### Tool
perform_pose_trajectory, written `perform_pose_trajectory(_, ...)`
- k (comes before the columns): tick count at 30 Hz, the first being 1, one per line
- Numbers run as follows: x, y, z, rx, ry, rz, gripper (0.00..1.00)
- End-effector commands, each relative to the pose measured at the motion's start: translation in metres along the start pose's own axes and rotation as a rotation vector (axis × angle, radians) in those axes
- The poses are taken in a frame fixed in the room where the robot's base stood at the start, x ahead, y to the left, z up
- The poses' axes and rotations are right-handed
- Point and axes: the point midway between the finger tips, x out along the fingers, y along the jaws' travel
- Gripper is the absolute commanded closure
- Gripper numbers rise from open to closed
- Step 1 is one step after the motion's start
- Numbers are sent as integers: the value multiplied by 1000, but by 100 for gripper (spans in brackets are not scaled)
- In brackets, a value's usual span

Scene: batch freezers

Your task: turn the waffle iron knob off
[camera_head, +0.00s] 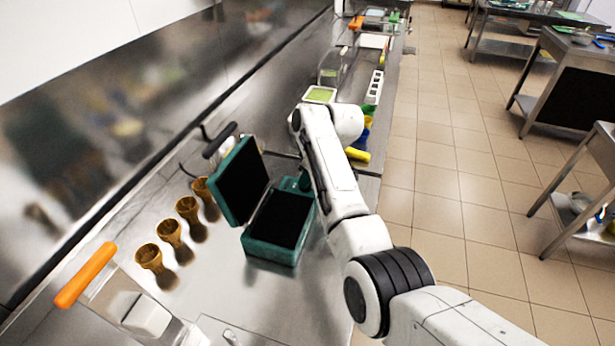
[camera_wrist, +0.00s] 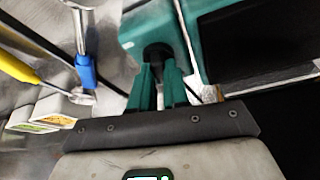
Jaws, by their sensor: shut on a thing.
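The teal waffle iron stands open on the steel counter in the head view, with its dark lid (camera_head: 240,182) tilted up and its dark lower plate (camera_head: 280,218) facing up. In the wrist view, its teal side housing (camera_wrist: 140,28) carries a black knob (camera_wrist: 157,52). My gripper (camera_wrist: 160,70) has its two teal fingers on either side of the knob and is shut on it. The knob's turned position cannot be read.
An orange-handled tool (camera_head: 86,274) lies at the front left. A yellow-handled tool (camera_head: 357,154) and a blue-collared tool (camera_wrist: 86,72) are near the gripper.

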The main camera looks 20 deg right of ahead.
Motion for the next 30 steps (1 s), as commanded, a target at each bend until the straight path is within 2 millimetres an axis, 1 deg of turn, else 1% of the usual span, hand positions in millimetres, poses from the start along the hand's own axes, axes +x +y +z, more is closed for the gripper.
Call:
perform_pose_trajectory(6, 0, 2, 0, -124, 2, -49, 100)
perform_pose_trajectory(12, 0, 2, -1, -194, 1, -78, 100)
perform_pose_trajectory(19, 0, 2, -2, -226, 2, -91, 100)
perform_pose_trajectory(30, -1, 2, -2, -229, 2, -91, 100)
